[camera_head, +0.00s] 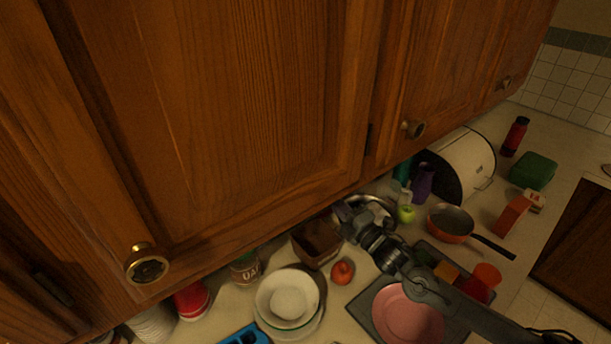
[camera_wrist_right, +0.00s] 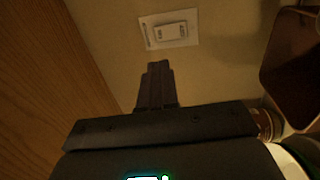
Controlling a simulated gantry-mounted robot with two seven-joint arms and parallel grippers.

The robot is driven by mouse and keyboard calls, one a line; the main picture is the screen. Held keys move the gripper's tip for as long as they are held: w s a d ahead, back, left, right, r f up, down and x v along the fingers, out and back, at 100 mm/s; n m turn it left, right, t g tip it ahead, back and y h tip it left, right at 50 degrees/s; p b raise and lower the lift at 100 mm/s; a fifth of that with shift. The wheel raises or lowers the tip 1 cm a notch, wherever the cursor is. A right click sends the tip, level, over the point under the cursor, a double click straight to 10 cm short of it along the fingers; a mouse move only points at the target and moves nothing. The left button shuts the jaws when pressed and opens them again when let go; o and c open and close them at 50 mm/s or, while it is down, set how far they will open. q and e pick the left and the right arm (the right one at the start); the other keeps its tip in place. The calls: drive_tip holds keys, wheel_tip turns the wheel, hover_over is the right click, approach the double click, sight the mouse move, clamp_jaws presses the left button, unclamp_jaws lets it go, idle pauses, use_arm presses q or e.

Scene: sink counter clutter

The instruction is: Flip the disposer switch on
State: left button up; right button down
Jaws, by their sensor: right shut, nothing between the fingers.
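The disposer switch (camera_wrist_right: 170,31) is a white rocker in a pale wall plate, seen on the wall in the right wrist view. My right gripper (camera_wrist_right: 157,68) is shut and empty, with its fingertips just below the plate in that picture. A small gap shows between the fingertips and the plate; their exact distance cannot be told. In the head view my right gripper (camera_head: 345,212) reaches in under the wooden upper cabinet, and the switch is hidden there. My left gripper is in neither view.
The upper cabinet (camera_head: 240,100) overhangs the counter close to my right gripper. Below are stacked white bowls (camera_head: 288,298), a red tomato (camera_head: 342,272), a brown box (camera_head: 318,242), a green apple (camera_head: 406,214), a pan (camera_head: 450,222) and a pink plate (camera_head: 407,315). A brown object (camera_wrist_right: 292,65) stands at the wrist view's right.

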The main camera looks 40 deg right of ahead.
use_arm(q)
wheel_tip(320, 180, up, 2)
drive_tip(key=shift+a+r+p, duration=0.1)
drive_tip(key=shift+p, duration=1)
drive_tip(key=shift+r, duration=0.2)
use_arm(e)
drive_tip(key=w+r, duration=0.1)
drive_tip(key=w, duration=1.2)
drive_tip(key=shift+w+r, duration=0.25)
drive_tip(key=shift+r, duration=0.15)
